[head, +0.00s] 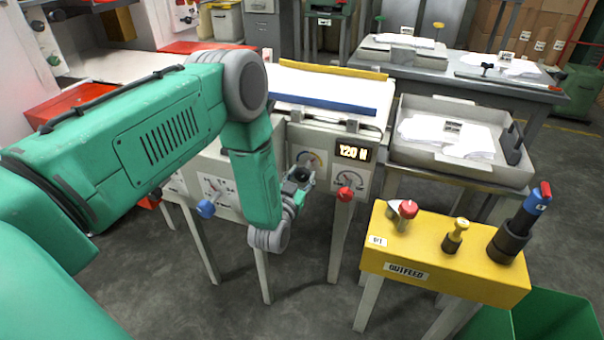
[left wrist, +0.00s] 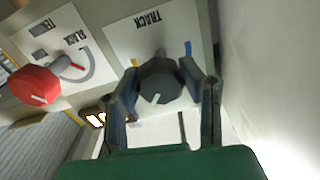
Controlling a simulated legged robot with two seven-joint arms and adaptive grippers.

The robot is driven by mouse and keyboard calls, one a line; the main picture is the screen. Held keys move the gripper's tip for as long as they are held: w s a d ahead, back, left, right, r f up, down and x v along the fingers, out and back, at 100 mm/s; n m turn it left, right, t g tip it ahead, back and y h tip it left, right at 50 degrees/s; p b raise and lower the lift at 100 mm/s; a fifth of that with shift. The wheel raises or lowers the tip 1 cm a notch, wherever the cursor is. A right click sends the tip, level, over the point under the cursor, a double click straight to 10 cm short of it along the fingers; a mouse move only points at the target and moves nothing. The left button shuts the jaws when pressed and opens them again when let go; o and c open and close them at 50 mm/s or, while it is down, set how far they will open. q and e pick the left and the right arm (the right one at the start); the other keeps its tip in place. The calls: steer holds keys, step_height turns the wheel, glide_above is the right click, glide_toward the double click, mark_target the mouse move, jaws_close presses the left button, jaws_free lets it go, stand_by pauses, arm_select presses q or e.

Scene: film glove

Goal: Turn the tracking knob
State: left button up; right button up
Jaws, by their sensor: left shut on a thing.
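The tracking knob (left wrist: 158,80) is dark, many-sided, with a white pointer line toward the bottom of the left wrist view. It sits on a pale plate marked TRACK (left wrist: 150,25), with a yellow mark at its left and a blue mark at its right. My left gripper (left wrist: 162,86) is shut on the knob, one finger on each side. In the head view my left gripper (head: 300,186) is at the machine's front panel, and the knob is largely hidden by it. My right gripper is not in view.
A red knob (head: 345,194) sits close to the right, below a lit display (head: 353,152) reading about 120 N. A blue knob (head: 206,209) is at the left. A yellow OUTFEED box (head: 445,270) with controls stands at front right. A grey tray (head: 470,171) holds white sheets.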

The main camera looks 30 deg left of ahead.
arm_select(q)
steer(key=shift+f, duration=0.1)
steer(key=o, duration=1.2)
steer(key=shift+c, duration=0.2)
steer(key=shift+s, duration=0.1)
steer(key=shift+s, duration=0.2)
steer(key=v, duration=1.1)
steer(key=shift+s+d, duration=0.2)
